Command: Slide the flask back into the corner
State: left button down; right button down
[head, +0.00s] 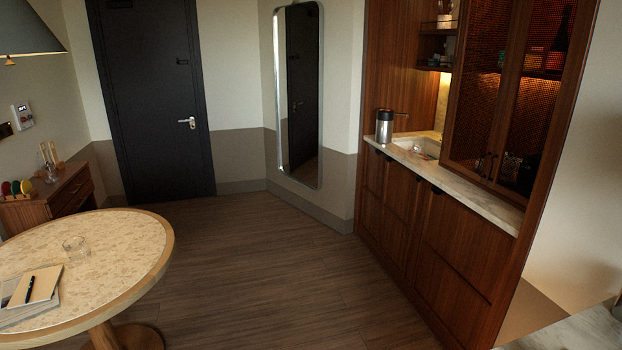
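The flask (384,126) is a silver, upright cylinder with a dark top. It stands on the kitchenette's pale marble counter (481,187), at the counter's far left end near the front edge. The sink (428,148) is to its right, and wooden panelling (376,70) rises behind it. Neither of my grippers is in the head view.
A round table (120,254) at the left holds a glass (75,246) and a notebook (35,286). Wooden cabinets (425,235) run below the counter, with a mesh-door cabinet (495,90) above. The wooden floor (270,270) between table and cabinets is clear.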

aim_at(385, 119)
jog(key=i+j, duration=0.2)
jog(key=i, duration=0.3)
jog(key=i+j, duration=0.15)
jog(key=i, duration=0.35)
jog(key=i+j, duration=0.2)
jog(key=i, duration=0.3)
jog(key=i+j, duration=0.2)
jog(key=i, duration=0.25)
